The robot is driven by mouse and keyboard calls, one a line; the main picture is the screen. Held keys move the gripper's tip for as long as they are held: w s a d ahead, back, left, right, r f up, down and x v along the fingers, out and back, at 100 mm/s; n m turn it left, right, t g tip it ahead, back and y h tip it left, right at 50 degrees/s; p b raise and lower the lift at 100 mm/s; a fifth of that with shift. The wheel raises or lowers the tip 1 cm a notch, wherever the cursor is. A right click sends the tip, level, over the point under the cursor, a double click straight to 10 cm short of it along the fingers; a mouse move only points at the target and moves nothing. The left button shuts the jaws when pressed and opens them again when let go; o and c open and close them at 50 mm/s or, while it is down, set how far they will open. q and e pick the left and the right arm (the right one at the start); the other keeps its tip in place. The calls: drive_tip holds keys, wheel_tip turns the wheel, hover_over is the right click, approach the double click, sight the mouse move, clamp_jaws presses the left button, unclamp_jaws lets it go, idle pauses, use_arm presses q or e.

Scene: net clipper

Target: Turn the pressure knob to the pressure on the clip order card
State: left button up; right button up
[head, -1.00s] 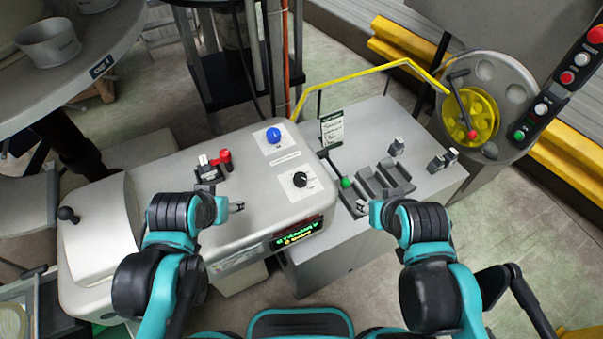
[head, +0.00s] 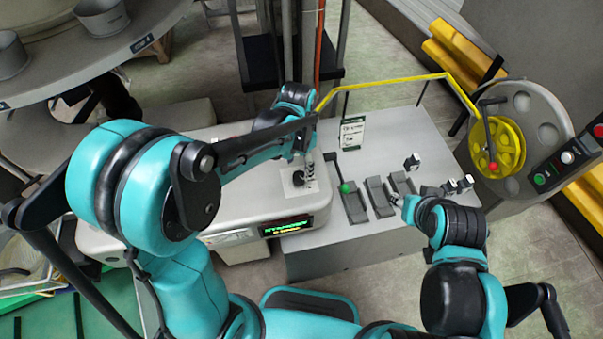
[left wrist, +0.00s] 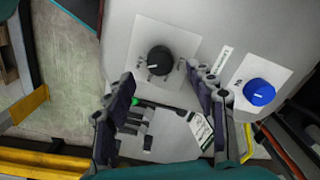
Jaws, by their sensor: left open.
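A black knob (head: 298,180) with a white pointer line sits on a white dial plate on the grey machine; it also shows in the left wrist view (left wrist: 160,60). My left gripper (head: 310,164) is over this dial. In the left wrist view its two fingers (left wrist: 160,78) are spread, one to each side below the knob, with nothing between them. A blue knob (left wrist: 259,92) sits on its own plate to the right; my arm hides it in the head view. The clip order card (head: 352,133) stands behind the trays; its writing is too small to read.
A lit display (head: 286,227) is on the machine's front face. A green-tipped lever (head: 347,188) and dark trays (head: 380,197) lie right of the dial. My right gripper (head: 394,199) hovers by the trays. A yellow reel (head: 496,146) stands at the right.

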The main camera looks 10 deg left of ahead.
sight(299, 176)
use_arm(q)
wheel_tip(299, 176, down, 6)
drive_tip(key=shift+r+b, duration=0.2)
drive_tip(key=shift+b, duration=0.45)
drive_tip(key=c, duration=1.2)
